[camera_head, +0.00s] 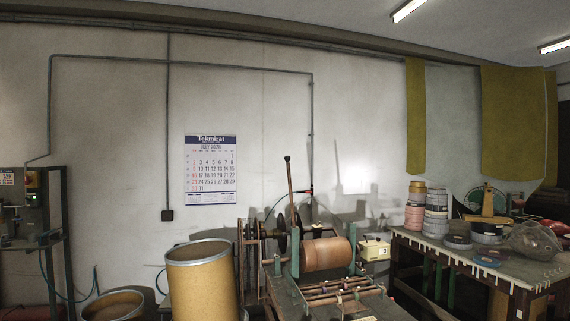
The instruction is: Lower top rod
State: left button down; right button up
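The winding machine stands at the lower middle, with a wide brown roll (327,254) held between green uprights (294,256). A thin brown rod (290,188) with a dark knob on top stands nearly upright behind the roll, tilted slightly. Several horizontal rods (335,291) lie across the front of the machine below the roll. I cannot tell which of these is the top rod. A dark spool (281,238) sits left of the roll. Neither of my grippers shows in the head view.
A tan drum (202,285) stands close left of the machine, with another (113,306) at lower left. A worktable (480,256) at right holds stacked tape rolls (436,213) and a clear bag (537,240). A small cream box (375,249) is right of the roll. A calendar (210,170) hangs behind.

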aim_at(287, 158)
jog(key=z, duration=0.3)
jog(key=i+j+z, duration=0.2)
jog(key=j+z, duration=0.2)
jog(key=i+j+z, duration=0.2)
jog(key=j+z, duration=0.2)
jog(key=i+j+z, duration=0.1)
jog(key=j+z, duration=0.25)
jog(key=i+j+z, duration=0.1)
jog(key=j, duration=0.7)
jog(key=i+j, duration=0.1)
jog(key=j, duration=0.75)
jog(key=i+z, duration=0.05)
